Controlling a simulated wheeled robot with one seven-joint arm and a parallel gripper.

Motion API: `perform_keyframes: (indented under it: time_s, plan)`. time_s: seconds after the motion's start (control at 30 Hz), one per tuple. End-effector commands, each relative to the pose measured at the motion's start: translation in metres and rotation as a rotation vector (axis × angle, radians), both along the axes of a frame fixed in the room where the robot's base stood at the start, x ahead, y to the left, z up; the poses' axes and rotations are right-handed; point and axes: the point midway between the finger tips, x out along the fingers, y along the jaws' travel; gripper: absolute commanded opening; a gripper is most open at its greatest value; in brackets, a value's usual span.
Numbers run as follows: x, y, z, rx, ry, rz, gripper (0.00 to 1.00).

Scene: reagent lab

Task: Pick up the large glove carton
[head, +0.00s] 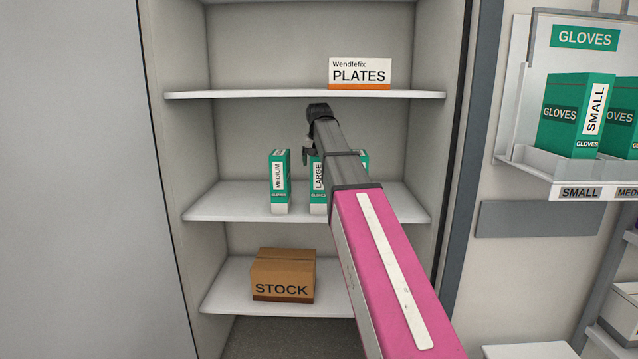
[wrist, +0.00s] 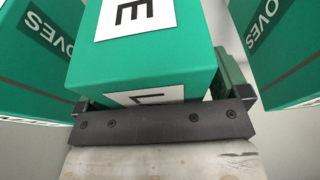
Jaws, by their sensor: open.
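The large glove carton (head: 317,188), green and white with the word LARGE on its narrow front, stands upright on the middle shelf, partly hidden behind my arm. My gripper (head: 310,150) is at its upper part. In the wrist view the carton (wrist: 150,72) fills the space between the jaws of my gripper (wrist: 163,101), with parts of its white label showing. One jaw is on each side of it. The jaws are open; whether either touches the carton I cannot tell.
The medium carton (head: 280,182) stands just left, and another green carton (head: 365,160) is mostly hidden right of my arm. An upper shelf (head: 250,95) with a PLATES box (head: 360,74) is overhead. A STOCK box (head: 282,276) sits below. Small-glove cartons (head: 572,115) are on the right wall rack.

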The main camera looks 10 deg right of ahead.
Motion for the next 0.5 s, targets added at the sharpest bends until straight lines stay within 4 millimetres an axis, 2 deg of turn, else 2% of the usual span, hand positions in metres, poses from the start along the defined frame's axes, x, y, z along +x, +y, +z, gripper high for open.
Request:
perform_keyframes:
  time_s: [0.17, 0.4, 0.43, 0.5]
  plan:
    - [-0.0001, -0.0001, -0.0024, 0.0, 0.0, 0.0, 0.94]
    - [0.0001, 0.0, -0.0021, 0.0, 0.0, 0.0, 0.15]
    - [0.0001, 0.0, -0.0021, 0.0, 0.0, 0.0, 0.07]
    - [0.0002, 0.0, -0.0017, 0.0, -0.001, 0.0, 0.07]
